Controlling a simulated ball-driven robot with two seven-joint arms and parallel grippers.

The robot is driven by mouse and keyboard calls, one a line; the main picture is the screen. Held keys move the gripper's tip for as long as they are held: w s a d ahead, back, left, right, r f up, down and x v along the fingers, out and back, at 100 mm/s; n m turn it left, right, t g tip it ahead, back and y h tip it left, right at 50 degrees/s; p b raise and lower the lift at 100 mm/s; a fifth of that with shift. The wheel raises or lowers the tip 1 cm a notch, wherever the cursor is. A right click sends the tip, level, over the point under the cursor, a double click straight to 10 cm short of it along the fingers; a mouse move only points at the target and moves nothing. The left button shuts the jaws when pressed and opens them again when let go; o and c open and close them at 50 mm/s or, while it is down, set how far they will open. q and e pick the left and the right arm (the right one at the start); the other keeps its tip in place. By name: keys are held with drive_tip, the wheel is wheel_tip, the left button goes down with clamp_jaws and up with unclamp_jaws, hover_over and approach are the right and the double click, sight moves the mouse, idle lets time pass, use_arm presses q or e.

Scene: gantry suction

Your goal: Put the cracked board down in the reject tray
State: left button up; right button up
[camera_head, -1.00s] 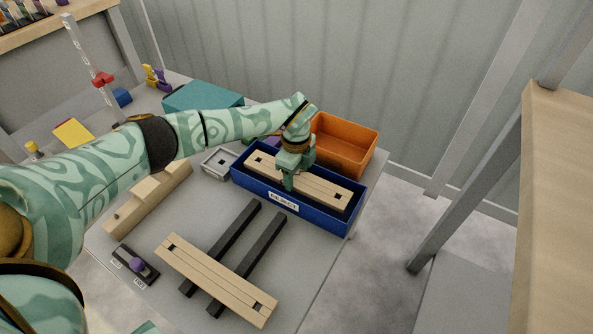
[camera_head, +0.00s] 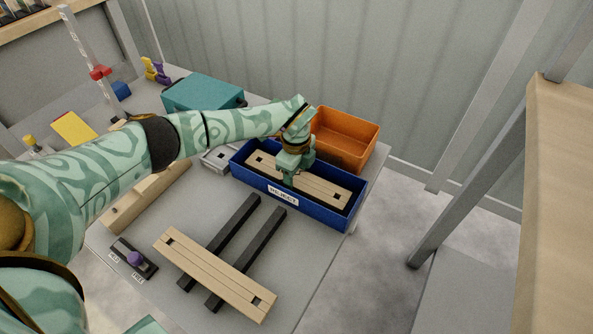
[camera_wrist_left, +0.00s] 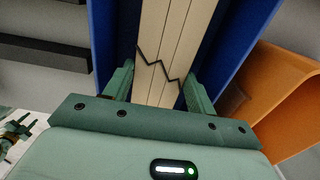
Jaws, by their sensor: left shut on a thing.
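The cracked board (camera_head: 322,188) is pale grooved wood and lies lengthwise inside the walls of the blue reject tray (camera_head: 283,197). Its dark zigzag crack shows in the left wrist view, where the board (camera_wrist_left: 176,40) runs between the fingers. My left gripper (camera_head: 290,177) reaches down over the tray and is shut on the board near its middle. The blue tray walls (camera_wrist_left: 105,45) rise on both sides of the board. Whether the board touches the tray floor is hard to tell.
Another pale board (camera_head: 215,273) lies across two black rails (camera_head: 243,255) in front of the tray. An orange bin (camera_head: 347,135) stands just behind the tray, and a teal box (camera_head: 203,92) behind my left arm. A small switch box (camera_head: 134,259) sits front left.

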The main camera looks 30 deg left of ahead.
use_arm(q)
drive_tip(key=shift+f+b, duration=0.3)
drive_tip(key=shift+f, duration=0.8)
drive_tip(key=o, duration=1.2)
drive_tip(key=shift+c, duration=0.2)
drive_tip(key=shift+r, duration=0.2)
